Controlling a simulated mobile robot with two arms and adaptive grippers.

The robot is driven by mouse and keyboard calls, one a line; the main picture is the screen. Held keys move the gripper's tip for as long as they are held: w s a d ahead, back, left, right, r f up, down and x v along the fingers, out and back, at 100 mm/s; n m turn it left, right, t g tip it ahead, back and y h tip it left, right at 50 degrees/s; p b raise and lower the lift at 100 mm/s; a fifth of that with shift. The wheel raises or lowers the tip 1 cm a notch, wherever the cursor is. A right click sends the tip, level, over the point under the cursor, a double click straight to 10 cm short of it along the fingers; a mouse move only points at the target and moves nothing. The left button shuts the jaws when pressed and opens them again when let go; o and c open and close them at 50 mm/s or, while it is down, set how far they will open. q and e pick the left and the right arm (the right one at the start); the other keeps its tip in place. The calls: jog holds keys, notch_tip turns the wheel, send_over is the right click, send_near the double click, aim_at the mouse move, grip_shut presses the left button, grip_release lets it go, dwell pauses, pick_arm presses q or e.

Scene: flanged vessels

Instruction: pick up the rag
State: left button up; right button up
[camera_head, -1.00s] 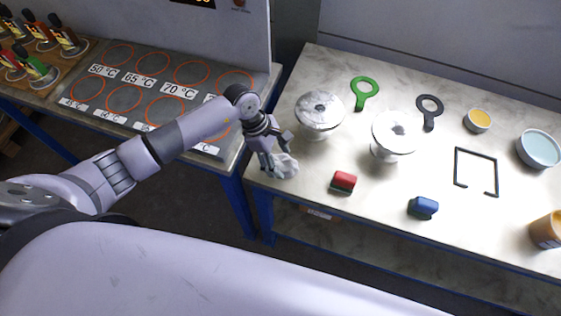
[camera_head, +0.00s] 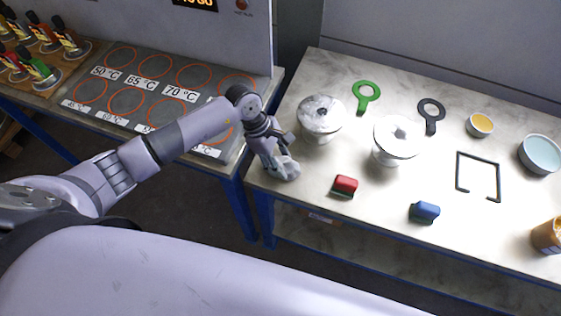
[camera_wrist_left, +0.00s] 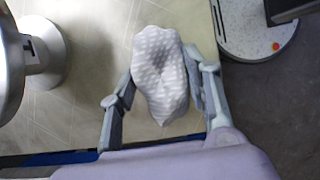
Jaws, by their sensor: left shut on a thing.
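The rag (camera_head: 288,171) is a crumpled pale grey-white cloth at the left end of the pale table. My left gripper (camera_head: 279,163) is shut on it from above. In the left wrist view the rag (camera_wrist_left: 161,75) shows a dotted pattern and bulges between the two fingers of my left gripper (camera_wrist_left: 160,88). Whether the rag still touches the table top is hard to tell. My right gripper is not in view.
Two white flanged vessels (camera_head: 320,116) (camera_head: 397,139) stand close to the right of the rag. A red block (camera_head: 345,185) and a blue block (camera_head: 425,211) lie near the front edge. A green ring tool (camera_head: 366,95) lies behind. A hotplate bench (camera_head: 150,88) stands left.

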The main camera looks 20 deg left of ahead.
aim_at(280, 162)
pick_arm(q)
notch_tip(280, 162, up, 19)
jog(key=b, duration=0.5)
jog(key=shift+r, duration=0.2)
jog(key=o, duration=0.7)
jog(key=shift+c, duration=0.2)
jog(key=c, duration=0.5)
